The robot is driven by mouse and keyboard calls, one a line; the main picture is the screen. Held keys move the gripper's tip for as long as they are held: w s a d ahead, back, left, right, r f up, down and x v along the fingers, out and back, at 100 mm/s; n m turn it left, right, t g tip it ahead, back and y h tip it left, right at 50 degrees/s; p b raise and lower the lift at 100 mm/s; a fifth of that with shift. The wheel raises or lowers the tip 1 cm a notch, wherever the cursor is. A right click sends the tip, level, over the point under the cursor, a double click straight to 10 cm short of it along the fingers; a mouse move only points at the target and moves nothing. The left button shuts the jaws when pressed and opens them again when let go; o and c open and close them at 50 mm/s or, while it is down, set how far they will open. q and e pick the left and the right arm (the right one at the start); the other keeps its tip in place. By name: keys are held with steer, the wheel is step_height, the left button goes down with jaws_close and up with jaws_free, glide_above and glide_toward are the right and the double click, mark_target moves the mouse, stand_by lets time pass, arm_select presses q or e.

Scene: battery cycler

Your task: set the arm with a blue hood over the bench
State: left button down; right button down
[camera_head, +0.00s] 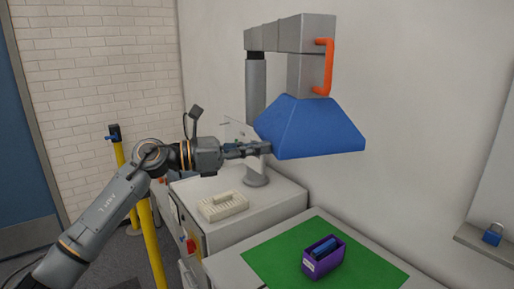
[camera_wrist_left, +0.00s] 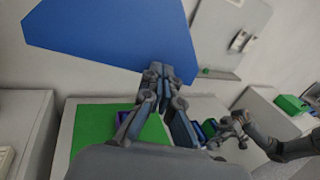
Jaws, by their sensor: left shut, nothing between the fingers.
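The blue hood (camera_head: 312,128) hangs from a grey jointed arm (camera_head: 290,36) on a post (camera_head: 256,85) that rises from the cabinet. An orange handle (camera_head: 329,68) is on the arm above the hood. In the head view the hood appears above the gap between cabinet and bench (camera_head: 230,268). My left gripper (camera_head: 266,148) is shut and empty at the hood's lower left edge; I cannot tell if it touches. In the left wrist view the hood (camera_wrist_left: 100,40) is just beyond the fingertips (camera_wrist_left: 160,70). My right gripper (camera_wrist_left: 226,132) shows there at right, its jaws unclear.
A green mat (camera_head: 272,258) lies on the bench with a purple box (camera_head: 324,262) holding blue items. A pale rack (camera_head: 222,206) sits on the cabinet (camera_head: 285,200). A yellow post (camera_head: 149,240) stands behind my left arm. A blue padlock (camera_head: 492,236) is on the right ledge.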

mark_target(326, 142)
arm_select(q)
steer(key=shift+n+t, duration=0.3)
steer(key=shift+t, duration=0.1)
steer(key=x, duration=0.4)
steer(key=s+x, duration=0.1)
steer(key=x, duration=0.4)
steer(key=s+x, duration=0.1)
steer(key=x, duration=0.4)
steer(key=shift+d+f, duration=0.1)
steer(key=shift+d, duration=0.5)
steer(key=shift+d+t+y, duration=0.3)
steer(key=shift+d, duration=0.05)
steer(key=shift+a+r, duration=0.15)
steer(key=shift+r, duration=0.1)
steer(key=shift+n, duration=0.3)
arm_select(e)
steer(key=shift+s+a+r, duration=0.15)
steer(key=shift+a+r, duration=0.3)
steer(key=shift+a, duration=0.05)
arm_select(q)
steer(key=shift+s, duration=0.1)
